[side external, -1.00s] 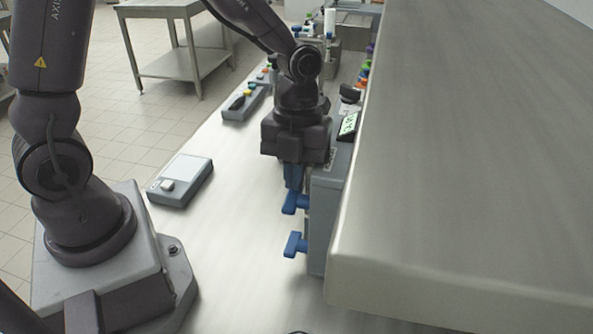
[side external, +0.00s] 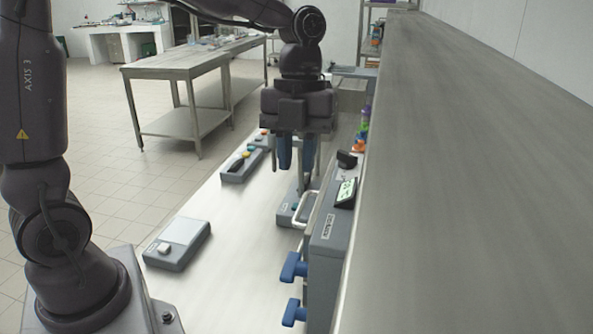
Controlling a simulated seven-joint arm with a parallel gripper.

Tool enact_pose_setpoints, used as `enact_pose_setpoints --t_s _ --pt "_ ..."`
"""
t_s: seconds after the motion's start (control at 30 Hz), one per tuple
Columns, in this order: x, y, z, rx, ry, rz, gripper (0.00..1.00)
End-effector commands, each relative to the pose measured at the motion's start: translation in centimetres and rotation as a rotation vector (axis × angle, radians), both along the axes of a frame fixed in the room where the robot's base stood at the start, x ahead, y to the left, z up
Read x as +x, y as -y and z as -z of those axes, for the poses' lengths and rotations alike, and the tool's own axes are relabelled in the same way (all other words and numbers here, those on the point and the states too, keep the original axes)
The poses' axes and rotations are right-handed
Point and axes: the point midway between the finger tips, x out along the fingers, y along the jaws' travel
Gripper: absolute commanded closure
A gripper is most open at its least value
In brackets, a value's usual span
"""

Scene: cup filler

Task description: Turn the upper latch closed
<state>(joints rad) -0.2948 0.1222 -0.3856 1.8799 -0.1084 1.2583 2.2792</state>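The grey filler machine (side external: 325,245) stands against the large grey panel at right. Two blue latch handles stick out from its left side: the upper latch (side external: 292,267) and the lower latch (side external: 294,312) below it. Both look like stubby T-shaped knobs pointing left; I cannot tell whether either is fully closed. My gripper (side external: 296,168) points down above and behind the latches, clear of both. Its two blue fingers are apart with a gap between them, and nothing shows held there.
A light handle bar (side external: 305,209) is on the machine's left side, with a small display (side external: 346,191) on top. The big panel (side external: 460,190) blocks the right.

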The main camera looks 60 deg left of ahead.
Motion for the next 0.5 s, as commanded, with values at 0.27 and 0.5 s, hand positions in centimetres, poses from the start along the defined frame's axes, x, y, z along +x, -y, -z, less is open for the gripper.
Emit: enact_pose_setpoints --t_s 0.27,0.5 --pt "-3.7 -8.6 10.1 -0.253 -0.416 -0.503 0.61" --pt "-9.9 -8.7 16.5 -0.784 -1.145 -1.414 0.61"
